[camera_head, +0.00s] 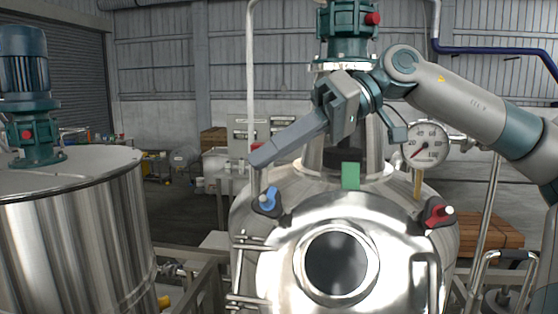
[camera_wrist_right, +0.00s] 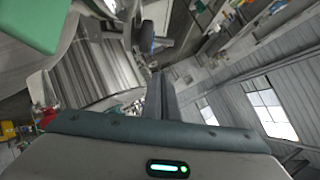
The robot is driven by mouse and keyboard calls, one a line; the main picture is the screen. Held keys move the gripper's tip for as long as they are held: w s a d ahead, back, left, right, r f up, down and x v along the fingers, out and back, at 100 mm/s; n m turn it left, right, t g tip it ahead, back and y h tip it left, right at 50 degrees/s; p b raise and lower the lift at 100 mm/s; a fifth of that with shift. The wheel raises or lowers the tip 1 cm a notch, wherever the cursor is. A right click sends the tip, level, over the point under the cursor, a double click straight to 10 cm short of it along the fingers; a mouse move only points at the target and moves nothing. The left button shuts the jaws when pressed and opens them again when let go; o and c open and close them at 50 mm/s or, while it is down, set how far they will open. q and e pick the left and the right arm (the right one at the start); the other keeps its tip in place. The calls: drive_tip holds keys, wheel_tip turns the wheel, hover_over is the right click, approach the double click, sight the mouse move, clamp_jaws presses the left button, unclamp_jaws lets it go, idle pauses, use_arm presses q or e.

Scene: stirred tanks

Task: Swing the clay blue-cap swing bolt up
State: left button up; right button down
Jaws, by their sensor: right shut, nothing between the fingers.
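The blue-cap swing bolt (camera_head: 267,201) is at the upper left edge of the round manway cover (camera_head: 390,235) on the middle steel tank. Its blue cap leans up and to the right, with a dark base below. It also shows near the top middle of the right wrist view (camera_wrist_right: 147,37). My right gripper (camera_head: 262,158) comes in from the right across the tank's neck. Its long grey fingers are shut and empty, and their tips appear above the blue cap, apart from it in the picture. My left gripper is not in view.
A red-cap bolt (camera_head: 438,212) sits at the cover's right edge. A green block (camera_head: 350,176) stands above the cover. A pressure gauge (camera_head: 426,145) is at the right. A second tank (camera_head: 75,235) with a motor stands at the left, with a gap between the tanks.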

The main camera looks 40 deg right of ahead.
sight(279, 198)
drive_tip(key=shift+s+a+f+p, duration=0.2)
drive_tip(key=shift+s+f+p, duration=0.3)
drive_tip(key=shift+s+f, duration=0.7)
drive_tip(key=shift+f, duration=0.25)
drive_tip(key=shift+a, duration=0.1)
